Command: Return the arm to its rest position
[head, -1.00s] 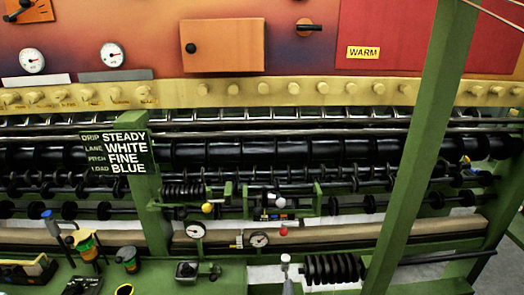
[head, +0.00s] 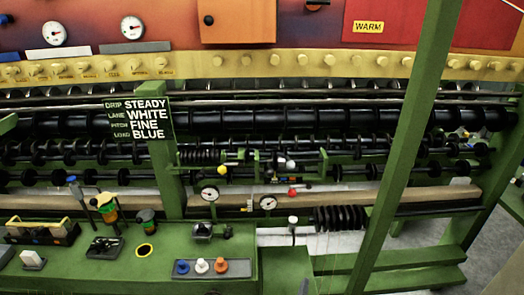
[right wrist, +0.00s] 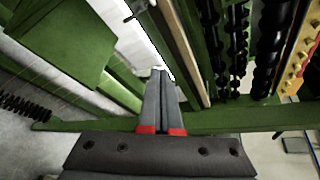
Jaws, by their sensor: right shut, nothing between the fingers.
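My right gripper (right wrist: 160,72) shows in the right wrist view with its two grey fingers together and nothing between them. The fingers have red bands at their base and point toward the green frame of the machine. Nothing is seen touching the fingertips. My left gripper is not in view.
A green machine with black rollers (head: 300,118) fills the head view. A green post (head: 405,150) slants up in front on the right. A sign (head: 140,118), dial gauges (head: 210,193) and a panel with three buttons (head: 212,268) stand nearby. Grey floor (head: 490,240) shows at right.

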